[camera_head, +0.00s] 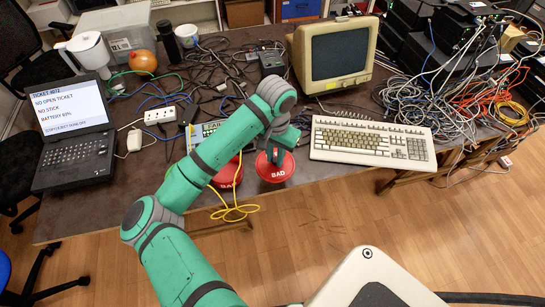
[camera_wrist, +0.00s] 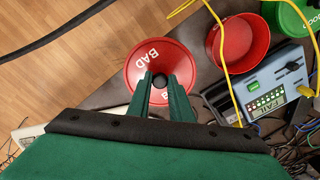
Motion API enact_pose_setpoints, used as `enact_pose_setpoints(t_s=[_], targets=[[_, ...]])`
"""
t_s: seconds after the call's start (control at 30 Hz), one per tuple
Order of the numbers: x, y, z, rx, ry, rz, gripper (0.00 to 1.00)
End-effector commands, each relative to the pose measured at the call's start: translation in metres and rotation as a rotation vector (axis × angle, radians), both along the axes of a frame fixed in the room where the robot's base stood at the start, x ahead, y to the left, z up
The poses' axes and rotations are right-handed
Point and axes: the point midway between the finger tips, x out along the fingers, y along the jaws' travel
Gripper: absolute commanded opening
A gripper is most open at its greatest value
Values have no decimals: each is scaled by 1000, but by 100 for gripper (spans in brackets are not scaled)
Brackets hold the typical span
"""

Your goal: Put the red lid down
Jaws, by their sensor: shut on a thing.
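The red lid (camera_head: 276,174), marked BAD, is in my gripper (camera_head: 277,154) near the front edge of the table, just right of the red tub (camera_head: 226,178). In the wrist view my gripper (camera_wrist: 161,82) has both fingers closed at the middle of the lid (camera_wrist: 139,67), which hides whatever grips there. The red tub (camera_wrist: 238,55) shows there open and seemingly empty, apart from the lid. I cannot tell how high the lid is above the table.
A grey tester (camera_wrist: 270,88) reading FAIL and a green container (camera_wrist: 285,18) stand near the tub. A yellow cable (camera_head: 234,211) hangs over the front edge. A cream keyboard (camera_head: 372,142) lies right of the lid, a laptop (camera_head: 75,130) far left. Cables crowd the back.

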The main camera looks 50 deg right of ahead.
Motion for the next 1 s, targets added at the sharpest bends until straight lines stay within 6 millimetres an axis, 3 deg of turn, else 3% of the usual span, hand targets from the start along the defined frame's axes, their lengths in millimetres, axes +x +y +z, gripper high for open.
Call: enact_pose_setpoints(t_s=[0.2, 0.4, 0.57, 0.8, 1.0], targets=[[28, -22, -33, 4, 1, 3, 0], [43, -34, -55, 1, -1, 1, 0], [48, -38, -64, 2, 0, 0, 0], [50, -39, -92, 2, -1, 0, 0], [50, -39, -96, 0, 0, 2, 0]])
